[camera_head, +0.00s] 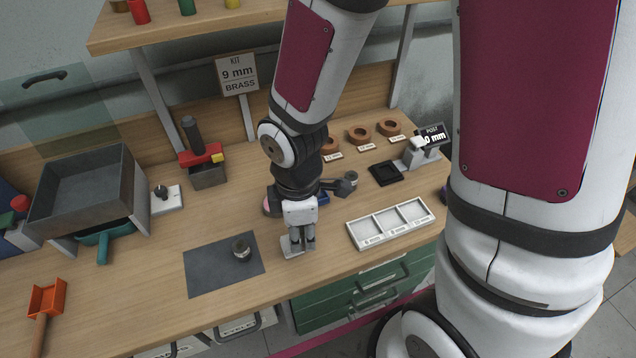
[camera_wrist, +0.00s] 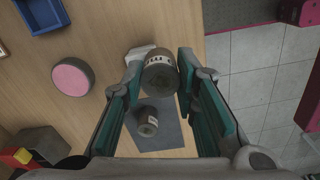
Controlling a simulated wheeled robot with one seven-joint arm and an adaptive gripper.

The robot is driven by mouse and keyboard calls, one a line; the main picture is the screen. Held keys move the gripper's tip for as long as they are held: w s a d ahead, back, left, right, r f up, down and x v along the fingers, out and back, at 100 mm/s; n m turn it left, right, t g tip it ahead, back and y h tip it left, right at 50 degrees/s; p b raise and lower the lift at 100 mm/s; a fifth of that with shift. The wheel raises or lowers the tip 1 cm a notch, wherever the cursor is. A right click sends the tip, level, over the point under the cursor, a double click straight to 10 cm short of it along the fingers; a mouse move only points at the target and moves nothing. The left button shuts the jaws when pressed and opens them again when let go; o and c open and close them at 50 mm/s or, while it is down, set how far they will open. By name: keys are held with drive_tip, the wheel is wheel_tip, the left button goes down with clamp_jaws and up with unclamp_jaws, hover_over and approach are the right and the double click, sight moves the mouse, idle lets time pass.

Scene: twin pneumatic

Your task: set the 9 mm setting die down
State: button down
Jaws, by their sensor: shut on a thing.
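My gripper (camera_head: 297,243) points down over the bench, just right of the grey mat (camera_head: 207,277). In the wrist view, my gripper (camera_wrist: 160,73) is shut on a grey cylindrical die (camera_wrist: 160,75) with a pale marked band; I cannot read its size. In the head view this die is hidden by the fingers. A second, similar die (camera_head: 242,250) stands on the mat; it also shows in the wrist view (camera_wrist: 148,123). A white tray (camera_head: 350,229) with three empty labelled compartments lies right of my gripper. I cannot tell whether the held die touches anything below.
A sign (camera_head: 237,73) reads "KIT 9 mm BRASS". Brown rings (camera_head: 359,134) line the back. A pink round pad (camera_wrist: 72,77) and blue tray (camera_wrist: 42,13) are near.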

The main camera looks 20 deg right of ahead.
drive_tip(key=shift+w+d+f+b, duration=0.15)
drive_tip(key=shift+w+d+b, duration=0.25)
drive_tip(key=shift+w+b, duration=0.45)
drive_tip(key=shift+w+d+f+b, duration=0.15)
drive_tip(key=shift+w+d+b, duration=0.35)
drive_tip(key=shift+b, duration=0.65)
drive_tip(key=w+d, duration=0.2)
drive_tip(key=w, duration=0.1)
drive_tip(key=w+d, duration=0.2)
drive_tip(key=w, duration=0.2)
drive_tip(key=w+d+f, duration=0.1)
drive_tip(key=w+d, duration=0.1)
drive_tip(key=w, duration=0.1)
drive_tip(key=shift+w+d+p, duration=0.35)
drive_tip(key=shift+w+p, duration=0.05)
drive_tip(key=shift+f, duration=1.7)
drive_tip(key=shift+f, duration=0.1)
drive_tip(key=c, duration=1.3)
unclamp_jaws()
